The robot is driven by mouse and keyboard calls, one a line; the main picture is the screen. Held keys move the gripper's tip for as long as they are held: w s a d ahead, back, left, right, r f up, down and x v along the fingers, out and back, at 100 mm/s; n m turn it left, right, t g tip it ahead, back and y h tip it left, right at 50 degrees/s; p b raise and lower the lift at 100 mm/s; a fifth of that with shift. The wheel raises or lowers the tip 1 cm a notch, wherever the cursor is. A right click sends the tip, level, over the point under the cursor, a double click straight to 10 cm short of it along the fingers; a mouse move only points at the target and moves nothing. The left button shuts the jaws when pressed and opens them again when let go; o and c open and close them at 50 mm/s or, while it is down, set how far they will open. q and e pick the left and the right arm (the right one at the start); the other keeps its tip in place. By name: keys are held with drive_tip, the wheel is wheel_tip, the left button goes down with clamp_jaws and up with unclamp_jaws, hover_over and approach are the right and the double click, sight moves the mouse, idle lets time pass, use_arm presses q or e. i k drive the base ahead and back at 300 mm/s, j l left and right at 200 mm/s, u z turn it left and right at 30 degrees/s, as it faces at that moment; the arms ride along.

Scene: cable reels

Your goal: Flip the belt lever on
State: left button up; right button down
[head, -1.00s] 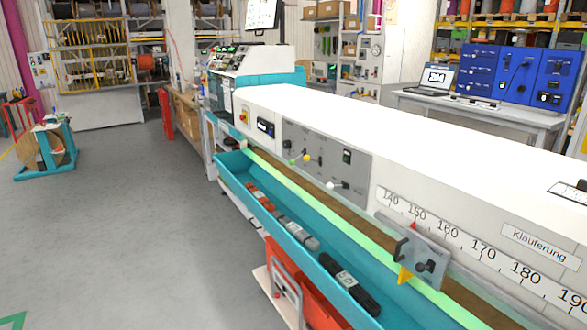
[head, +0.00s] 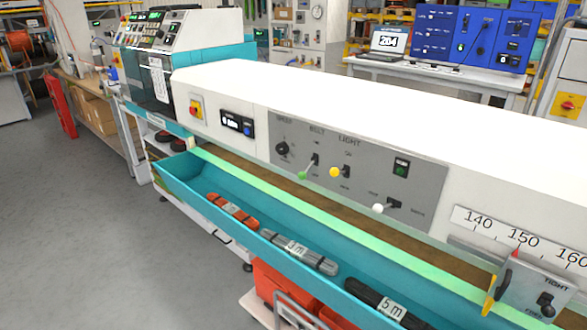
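The belt lever (head: 304,175) has a green knob and sits on the grey control panel (head: 280,180) under a label that reads BELT. Its knob points down and to the left of its pivot. A lever with a yellow knob (head: 335,172) is just to its right, under the LIGHT label. A lever with a white knob (head: 378,208) is lower and further right on the same panel. Neither of my grippers is in view.
A teal trough (head: 180,183) with several cable bundles runs along the machine's front below the panel. A black dial (head: 282,148) is left of the belt lever. A clamp (head: 535,290) sits on the rail at right. Open grey floor (head: 80,240) is at left.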

sight(302, 175)
drive_tip(key=i+j+z, duration=0.1)
drive_tip(key=j, duration=0.2)
drive_tip(key=i+j, duration=0.2)
drive_tip(key=i+j+z, duration=0.15)
drive_tip(key=j, duration=0.25)
drive_tip(key=i+j, duration=0.1)
drive_tip(key=j, duration=0.2)
drive_tip(key=z, duration=0.05)
